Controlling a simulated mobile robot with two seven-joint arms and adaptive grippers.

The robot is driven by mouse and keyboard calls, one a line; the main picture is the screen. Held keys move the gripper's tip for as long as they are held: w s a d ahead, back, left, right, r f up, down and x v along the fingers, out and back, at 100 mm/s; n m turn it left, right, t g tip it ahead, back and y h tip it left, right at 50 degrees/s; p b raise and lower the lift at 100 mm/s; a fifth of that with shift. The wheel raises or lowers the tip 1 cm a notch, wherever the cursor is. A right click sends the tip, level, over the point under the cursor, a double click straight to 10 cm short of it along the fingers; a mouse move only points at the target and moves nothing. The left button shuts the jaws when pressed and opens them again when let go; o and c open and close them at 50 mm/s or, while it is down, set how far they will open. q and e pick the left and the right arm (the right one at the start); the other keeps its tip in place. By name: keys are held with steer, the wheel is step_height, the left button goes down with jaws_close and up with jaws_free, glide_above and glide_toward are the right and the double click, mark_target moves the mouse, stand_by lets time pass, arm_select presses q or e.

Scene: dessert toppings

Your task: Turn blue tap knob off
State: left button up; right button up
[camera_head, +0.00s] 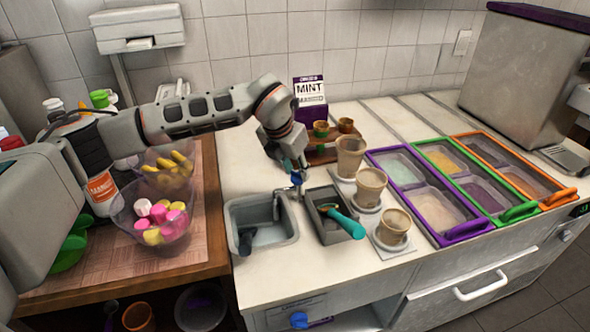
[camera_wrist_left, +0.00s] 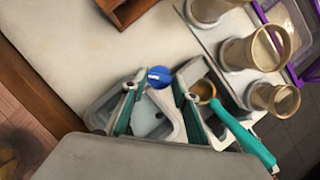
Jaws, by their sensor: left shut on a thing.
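The blue tap knob (camera_head: 297,180) is by the back right corner of the small grey sink (camera_head: 262,206). My left gripper (camera_head: 296,171) reaches down from above, shut on this knob. In the left wrist view, the knob (camera_wrist_left: 159,77) shows between the two fingertips (camera_wrist_left: 160,84), and the sink (camera_wrist_left: 105,108) lies behind the fingers. The fingers hide much of the tap's body. My right gripper is in neither view.
A dark bin with a teal-handled scoop (camera_head: 345,222) stands close right of the sink. Several cups (camera_head: 370,188) stand beyond it, then topping trays (camera_head: 440,242). Left is a wooden counter with a candy bowl (camera_head: 124,215). Another blue knob (camera_head: 298,319) is on the counter front.

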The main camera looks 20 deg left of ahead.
arm_select(q)
steer(key=n, duration=0.2)
steer(key=n+y, duration=0.1)
steer(key=n+y+b, duration=0.1)
steer(key=n, duration=0.1)
steer(key=shift+d+n, duration=0.3)
steer(key=shift+d+n+g+y, duration=0.15)
steer(key=shift+n+y, duration=0.25)
steer(key=shift+n, duration=0.7)
steer(key=shift+d+n+g+y, duration=0.1)
steer(key=shift+n+g+y, duration=0.25)
steer(key=shift+n, duration=0.75)
steer(key=shift+a, duration=0.1)
steer(key=shift+c, duration=0.2)
steer(key=o, duration=1.1)
steer(key=shift+r, duration=0.4)
steer(key=v, duration=1.1)
steer(key=shift+s+d, duration=0.25)
